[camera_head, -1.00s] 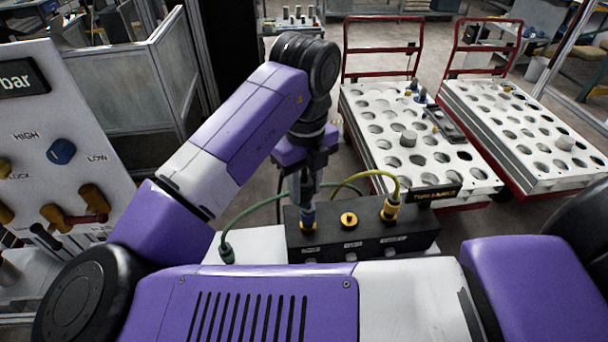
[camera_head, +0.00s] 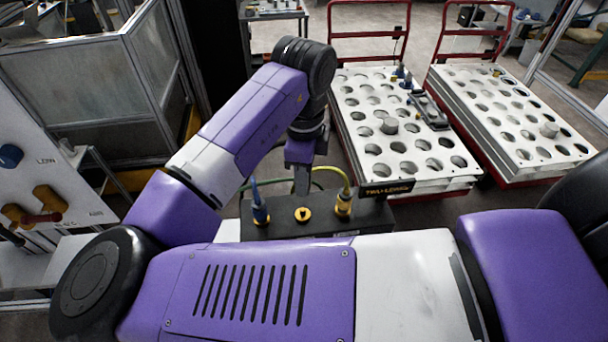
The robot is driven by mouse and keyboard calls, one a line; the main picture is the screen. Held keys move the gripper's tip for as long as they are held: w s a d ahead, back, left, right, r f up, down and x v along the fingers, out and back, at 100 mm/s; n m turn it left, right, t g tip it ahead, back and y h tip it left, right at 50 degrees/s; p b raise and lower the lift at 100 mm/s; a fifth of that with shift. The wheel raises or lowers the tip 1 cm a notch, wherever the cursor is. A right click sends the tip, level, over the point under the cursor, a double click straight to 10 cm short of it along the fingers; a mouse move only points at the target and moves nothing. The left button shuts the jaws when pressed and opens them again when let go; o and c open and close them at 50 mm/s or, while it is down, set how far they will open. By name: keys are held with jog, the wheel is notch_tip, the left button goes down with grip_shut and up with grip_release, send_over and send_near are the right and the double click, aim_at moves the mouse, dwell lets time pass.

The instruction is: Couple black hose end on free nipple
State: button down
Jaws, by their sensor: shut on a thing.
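A black box (camera_head: 370,215) stands behind my forearm, with a row of ports on top. A blue hose end (camera_head: 260,212) sits on the left port, and a yellow hose end (camera_head: 344,205) sits on the right port. The middle orange nipple (camera_head: 302,214) has no hose on it. My gripper (camera_head: 302,187) points down, in line with this nipple in the picture and apparently behind it. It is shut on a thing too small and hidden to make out. I cannot pick out the black hose end with certainty.
Two red-framed carts with white perforated tops (camera_head: 384,172) (camera_head: 505,95) stand at the right. A panel with knobs (camera_head: 40,180) is at the left edge. A mesh-walled enclosure (camera_head: 90,90) is behind it. A green hose (camera_head: 316,184) runs behind the box.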

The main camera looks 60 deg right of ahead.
jog(key=b, duration=0.5)
send_over(304, 209)
jog(key=shift+a+f, duration=0.1)
jog(key=shift+f, duration=2.85)
jog(key=shift+f+b, duration=0.85)
jog(key=shift+f, duration=0.7)
jog(key=c, duration=0.9)
grip_release()
jog(key=shift+c, duration=0.2)
jog(key=shift+r, duration=3.95)
